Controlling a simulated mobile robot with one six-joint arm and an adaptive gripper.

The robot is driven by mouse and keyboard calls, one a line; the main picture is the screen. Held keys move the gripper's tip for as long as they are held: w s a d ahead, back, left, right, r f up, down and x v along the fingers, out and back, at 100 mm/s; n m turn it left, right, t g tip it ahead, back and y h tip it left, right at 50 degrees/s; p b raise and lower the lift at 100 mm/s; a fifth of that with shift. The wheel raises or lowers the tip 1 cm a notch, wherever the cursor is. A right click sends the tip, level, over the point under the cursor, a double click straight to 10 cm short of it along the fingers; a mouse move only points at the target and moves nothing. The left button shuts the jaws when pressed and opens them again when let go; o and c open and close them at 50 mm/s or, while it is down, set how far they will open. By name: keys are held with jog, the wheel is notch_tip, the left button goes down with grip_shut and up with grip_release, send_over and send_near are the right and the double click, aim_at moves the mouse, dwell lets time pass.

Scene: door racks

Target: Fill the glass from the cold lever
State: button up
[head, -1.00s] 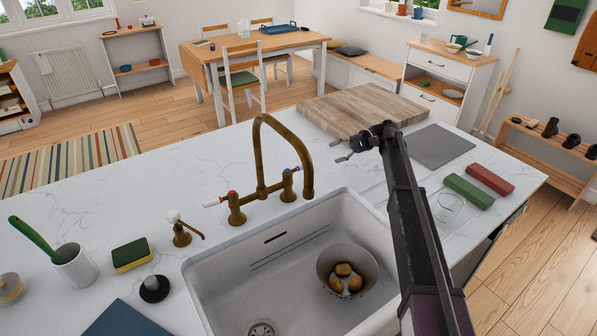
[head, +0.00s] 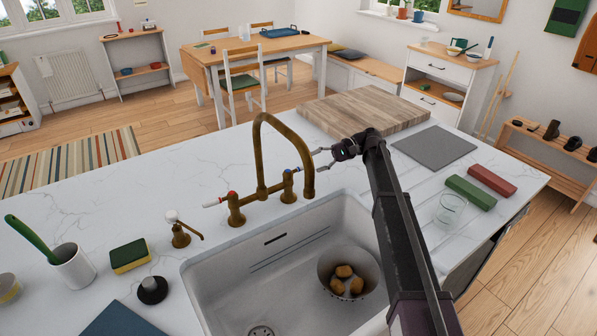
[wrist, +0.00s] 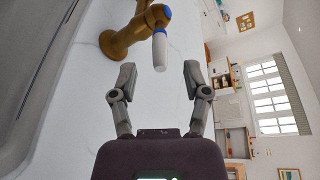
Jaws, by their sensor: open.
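The brass bridge tap (head: 262,185) stands behind the white sink. Its left lever (head: 213,203) is white with a red mark. The cold lever (head: 297,169) is at the right valve, partly hidden behind the spout in the head view. In the wrist view the cold lever (wrist: 159,50) is a white handle with blue marks, its end lying just ahead of and between my fingertips. My gripper (head: 318,160) is open and empty, right of the spout. The clear glass (head: 451,209) stands on the counter right of the sink, away from the spout.
A colander (head: 352,259) with several potatoes sits in the sink (head: 215,278). A wooden board (head: 365,108), a grey mat (head: 433,147) and green (head: 470,193) and red (head: 492,180) blocks lie on the right of the counter. A soap pump (head: 178,233) stands left of the tap.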

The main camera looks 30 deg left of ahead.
aim_at(298, 169)
jog(key=shift+b+x, duration=0.6)
jog(key=shift+x, duration=2.85)
grip_shut()
